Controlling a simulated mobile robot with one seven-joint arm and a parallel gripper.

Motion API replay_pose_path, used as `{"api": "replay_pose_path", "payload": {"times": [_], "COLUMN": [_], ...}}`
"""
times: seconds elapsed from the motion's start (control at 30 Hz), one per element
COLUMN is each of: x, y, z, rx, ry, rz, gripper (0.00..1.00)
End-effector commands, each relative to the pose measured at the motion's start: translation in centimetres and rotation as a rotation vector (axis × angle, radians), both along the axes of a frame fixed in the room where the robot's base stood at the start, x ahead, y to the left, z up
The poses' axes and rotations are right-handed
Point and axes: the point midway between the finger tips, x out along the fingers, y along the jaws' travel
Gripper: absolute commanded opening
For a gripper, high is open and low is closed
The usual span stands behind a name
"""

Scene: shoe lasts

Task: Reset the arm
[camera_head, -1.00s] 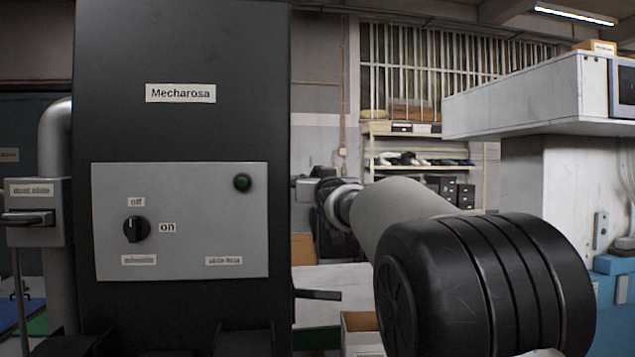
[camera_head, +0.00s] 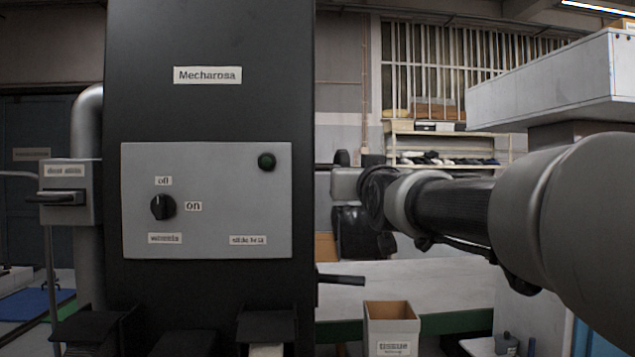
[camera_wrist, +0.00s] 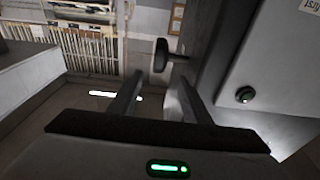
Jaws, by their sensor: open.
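My arm (camera_head: 450,205) reaches in from the right edge of the head view, toward the right side of the black machine (camera_head: 215,110). My gripper (camera_wrist: 160,84) shows in the wrist view with its two fingers apart and nothing between them. In the head view its hand is small and partly unclear beside the machine's right edge. In the wrist view a black knob on a rod (camera_wrist: 162,55) stands beyond the fingertips, apart from them as far as I can tell.
A labelled open box (camera_head: 391,328) stands below my arm. Shelves (camera_head: 450,150) are behind.

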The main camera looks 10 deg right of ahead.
Motion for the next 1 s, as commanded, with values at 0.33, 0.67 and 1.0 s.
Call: {"api": "replay_pose_path", "payload": {"times": [0.33, 0.67, 1.0], "x": [-1.5, -1.6, -12.1], "y": [0.1, 0.1, 0.7], "z": [-0.2, -0.3, -12.2], "rx": [-0.001, 0.000, 0.011], "ry": [0.001, 0.007, 0.532], "rz": [0.001, 0.001, 0.035], "gripper": [0.44, 0.44, 0.44]}}
